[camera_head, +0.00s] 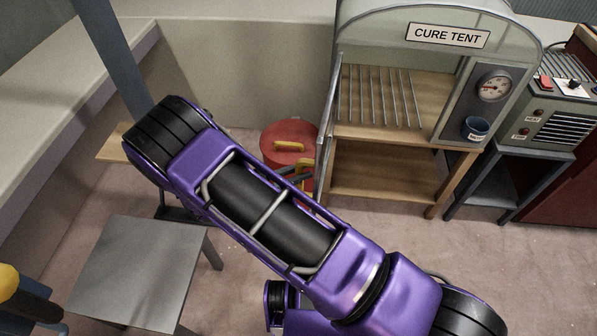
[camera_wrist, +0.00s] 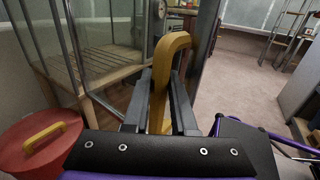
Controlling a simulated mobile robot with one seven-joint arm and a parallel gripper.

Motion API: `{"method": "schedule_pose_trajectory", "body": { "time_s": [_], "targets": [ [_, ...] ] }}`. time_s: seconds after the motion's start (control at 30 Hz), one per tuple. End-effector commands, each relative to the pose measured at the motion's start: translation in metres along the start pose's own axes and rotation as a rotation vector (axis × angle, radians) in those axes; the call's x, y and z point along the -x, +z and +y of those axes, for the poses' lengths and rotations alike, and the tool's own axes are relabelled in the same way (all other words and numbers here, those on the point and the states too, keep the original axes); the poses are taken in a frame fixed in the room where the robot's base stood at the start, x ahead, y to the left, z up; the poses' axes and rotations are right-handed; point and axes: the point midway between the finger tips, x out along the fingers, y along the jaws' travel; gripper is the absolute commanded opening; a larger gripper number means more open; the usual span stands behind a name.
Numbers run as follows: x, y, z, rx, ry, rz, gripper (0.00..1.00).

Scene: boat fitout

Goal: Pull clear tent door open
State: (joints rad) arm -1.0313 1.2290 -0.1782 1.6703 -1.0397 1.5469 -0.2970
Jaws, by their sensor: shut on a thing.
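The cure tent (camera_head: 437,37) is a clear-sided cabinet on a wooden stand, with a slatted rack inside. Its clear door (camera_head: 326,135) shows nearly edge-on at the tent's left side, swung outward, and the front looks open. In the wrist view the door's framed panel (camera_wrist: 204,45) stands behind a thick yellow handle (camera_wrist: 172,50). My gripper (camera_wrist: 161,88) is shut on this handle, with one dark finger on each side. In the head view my gripper (camera_head: 295,175) is small and partly hidden by my arm, beside the door's lower part.
A red lidded container (camera_head: 289,140) with a yellow handle stands on the floor just left of the door, close to my gripper. A grey table (camera_head: 135,265) stands at lower left. A control unit (camera_head: 555,115) sits right of the tent. Open floor (camera_head: 520,270) lies in front.

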Motion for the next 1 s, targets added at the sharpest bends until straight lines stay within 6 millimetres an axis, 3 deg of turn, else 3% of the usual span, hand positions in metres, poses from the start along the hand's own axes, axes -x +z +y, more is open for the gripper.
{"method": "schedule_pose_trajectory", "body": {
  "time_s": [0.4,0.43,0.57,1.0],
  "targets": [
    [-0.0028,0.0026,0.0032,-0.005,0.003,-0.006,0.0],
    [-0.0028,0.0026,0.0032,-0.005,0.003,-0.006,0.28],
    [-0.002,0.0018,0.0023,-0.004,0.002,-0.004,0.52],
    [-0.0005,0.0005,0.0007,0.0,0.002,-0.002,0.55]
  ]
}}
